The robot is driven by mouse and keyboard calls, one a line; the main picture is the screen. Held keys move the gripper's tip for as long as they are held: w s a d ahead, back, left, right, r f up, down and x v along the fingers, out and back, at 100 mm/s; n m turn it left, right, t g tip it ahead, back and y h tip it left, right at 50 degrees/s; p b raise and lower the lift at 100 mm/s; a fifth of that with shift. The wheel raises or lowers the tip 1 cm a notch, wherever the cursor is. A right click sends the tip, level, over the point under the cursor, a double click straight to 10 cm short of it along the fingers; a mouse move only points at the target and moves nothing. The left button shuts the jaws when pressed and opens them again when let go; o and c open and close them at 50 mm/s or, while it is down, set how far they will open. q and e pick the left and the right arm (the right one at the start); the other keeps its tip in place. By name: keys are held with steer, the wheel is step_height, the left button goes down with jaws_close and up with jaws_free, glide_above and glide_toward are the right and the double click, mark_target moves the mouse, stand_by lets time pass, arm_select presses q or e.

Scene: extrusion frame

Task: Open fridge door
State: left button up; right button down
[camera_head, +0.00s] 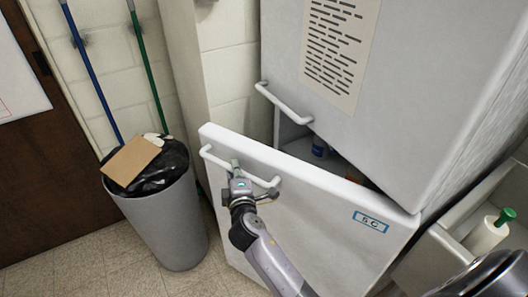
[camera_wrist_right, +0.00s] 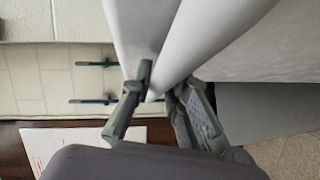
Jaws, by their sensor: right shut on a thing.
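The white fridge has an upper door (camera_head: 420,75) that is closed and a lower door (camera_head: 310,215) that stands ajar. Through the gap at the lower door's top, part of the dark inside and a few items show. The lower door's white bar handle (camera_head: 214,158) runs along its upper left. My right gripper (camera_head: 236,168) is shut on this handle near its middle. In the right wrist view, the gripper's fingers (camera_wrist_right: 162,88) sit on either side of the white handle (camera_wrist_right: 158,62). My left gripper is not in view.
A grey trash bin (camera_head: 165,220) with a black bag and cardboard stands left of the lower door, close to its edge. Blue and green poles (camera_head: 150,75) lean on the wall. A green-capped bottle (camera_head: 488,232) stands at the right. Tiled floor (camera_head: 75,275) is clear at lower left.

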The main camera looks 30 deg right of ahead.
steer(key=s+a+n+y, duration=0.2)
steer(key=s+a, duration=0.3)
steer(key=s, duration=0.3)
steer(key=s+a+n+y+p, duration=0.1)
steer(key=s+a+n+y, duration=0.2)
steer(key=s, duration=0.6)
steer(key=s+a+n+g+y, duration=0.1)
steer(key=s+a+n+y, duration=0.1)
steer(key=s+a+y, duration=0.3)
steer(key=shift+s+a, duration=0.85)
steer(key=shift+s, duration=1.3)
steer(key=c, duration=1.6)
jaws_free()
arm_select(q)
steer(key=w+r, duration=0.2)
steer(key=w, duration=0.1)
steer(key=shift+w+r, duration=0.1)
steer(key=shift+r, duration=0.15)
arm_select(e)
steer(key=shift+o, duration=0.3)
